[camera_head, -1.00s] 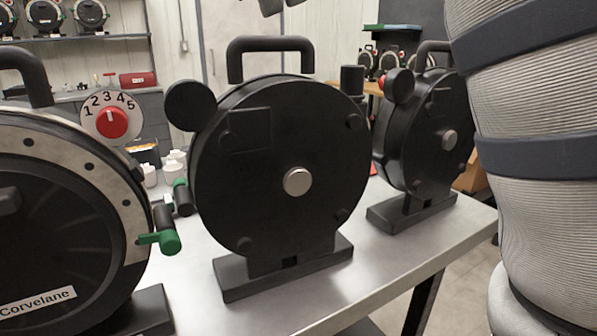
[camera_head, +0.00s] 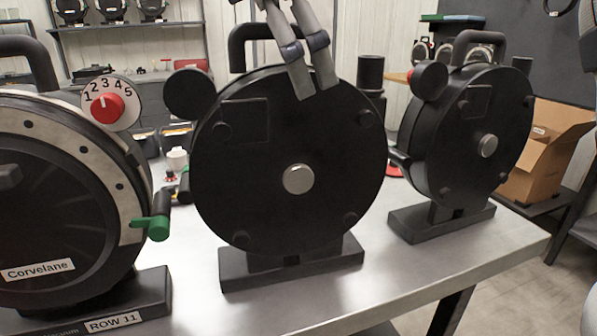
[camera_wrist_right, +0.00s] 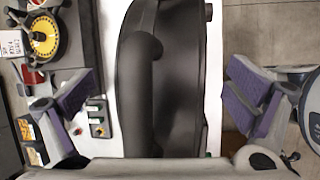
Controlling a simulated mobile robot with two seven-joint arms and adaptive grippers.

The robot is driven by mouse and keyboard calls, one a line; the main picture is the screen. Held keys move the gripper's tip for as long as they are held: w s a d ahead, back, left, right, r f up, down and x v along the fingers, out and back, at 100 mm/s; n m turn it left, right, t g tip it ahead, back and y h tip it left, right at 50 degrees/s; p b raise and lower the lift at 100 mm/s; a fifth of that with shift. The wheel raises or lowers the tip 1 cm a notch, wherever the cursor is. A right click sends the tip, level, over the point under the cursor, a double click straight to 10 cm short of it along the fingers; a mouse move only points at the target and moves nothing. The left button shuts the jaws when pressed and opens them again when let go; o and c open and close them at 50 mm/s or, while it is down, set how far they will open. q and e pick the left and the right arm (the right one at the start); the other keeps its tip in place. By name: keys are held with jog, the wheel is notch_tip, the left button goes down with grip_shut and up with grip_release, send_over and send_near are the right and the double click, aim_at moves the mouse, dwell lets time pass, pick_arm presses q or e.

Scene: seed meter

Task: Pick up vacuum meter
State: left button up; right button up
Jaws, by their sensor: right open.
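Three round meters stand upright on the bench. The left one (camera_head: 60,200) carries a "Corvelane" label and a base label that partly reads "vacuum". The middle black meter (camera_head: 260,190) has a loop handle (camera_head: 237,48) on top; the right black meter (camera_head: 465,140) stands farther back. My right gripper (camera_head: 314,88) is open at the top of the middle meter, with grey finger parts in front of its upper face. In the right wrist view my right gripper's (camera_wrist_right: 155,97) fingers are wide apart, one each side of the meter's handle (camera_wrist_right: 145,85), not gripping it. My left gripper is not in view.
The metal bench (camera_head: 400,270) is clear in front of the middle and right meters. A red numbered dial (camera_head: 108,106) and green lever (camera_head: 152,228) sit between the left and middle meters. A cardboard box (camera_head: 545,150) is at right; shelves (camera_head: 120,30) with meters stand behind.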

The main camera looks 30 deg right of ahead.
jog(key=shift+w+a, duration=0.1)
jog(key=shift+a, duration=0.1)
jog(key=c, duration=0.3)
jog(key=shift+r, duration=0.1)
jog(key=c, duration=1.8)
jog(key=shift+r, duration=0.1)
